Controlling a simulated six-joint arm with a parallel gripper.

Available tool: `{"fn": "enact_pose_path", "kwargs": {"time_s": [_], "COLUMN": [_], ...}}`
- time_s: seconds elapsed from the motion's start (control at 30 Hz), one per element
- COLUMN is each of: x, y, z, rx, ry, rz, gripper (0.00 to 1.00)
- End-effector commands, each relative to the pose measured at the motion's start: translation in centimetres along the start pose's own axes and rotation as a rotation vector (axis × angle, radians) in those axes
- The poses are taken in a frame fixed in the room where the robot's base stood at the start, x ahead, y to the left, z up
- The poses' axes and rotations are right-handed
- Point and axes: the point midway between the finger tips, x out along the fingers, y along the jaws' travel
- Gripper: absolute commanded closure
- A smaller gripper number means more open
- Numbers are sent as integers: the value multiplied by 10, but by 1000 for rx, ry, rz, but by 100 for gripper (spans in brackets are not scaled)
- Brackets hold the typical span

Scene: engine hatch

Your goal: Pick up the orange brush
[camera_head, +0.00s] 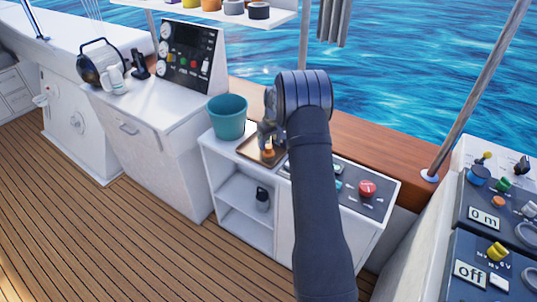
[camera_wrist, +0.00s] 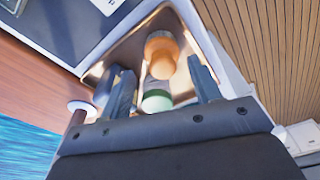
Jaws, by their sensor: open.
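An orange item, which looks like the orange brush (camera_head: 268,151), stands in a shallow brown tray on the white cabinet. In the wrist view the brush (camera_wrist: 161,50) shows an orange, rounded top with a paler part below it. My gripper (camera_head: 267,136) is directly above the tray, pointing down. In the wrist view my gripper (camera_wrist: 158,72) is open, with one finger on either side of the orange item and a gap to each. A green and white item (camera_wrist: 156,100) also shows between the fingers, closer to the palm. My arm and wrist hide part of the tray in the head view.
A teal bucket (camera_head: 227,117) stands just left of the tray (camera_head: 246,146). A control panel with a red button (camera_head: 367,188) is to the right. A pale, dark-sided round item (camera_wrist: 82,108) is left of the fingers. A shelf of cups (camera_head: 232,7) hangs above.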

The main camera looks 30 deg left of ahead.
Motion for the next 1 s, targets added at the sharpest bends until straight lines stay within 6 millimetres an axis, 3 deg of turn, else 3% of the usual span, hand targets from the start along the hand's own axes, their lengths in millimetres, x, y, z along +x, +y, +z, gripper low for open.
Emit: {"fn": "enact_pose_path", "kwargs": {"time_s": [0.23,0.5,0.73,0.77,0.93,1.0], "x": [15,52,55,55,55,54], "y": [-1,-2,-1,-1,-1,-1], "z": [-3,-8,-8,-8,-8,-8], "rx": [-1,-1,-1,-1,-1,-1], "ry": [-1,0,1,0,0,1], "rz": [0,0,0,0,0,1], "gripper": [43,43,43,45,78,78]}}
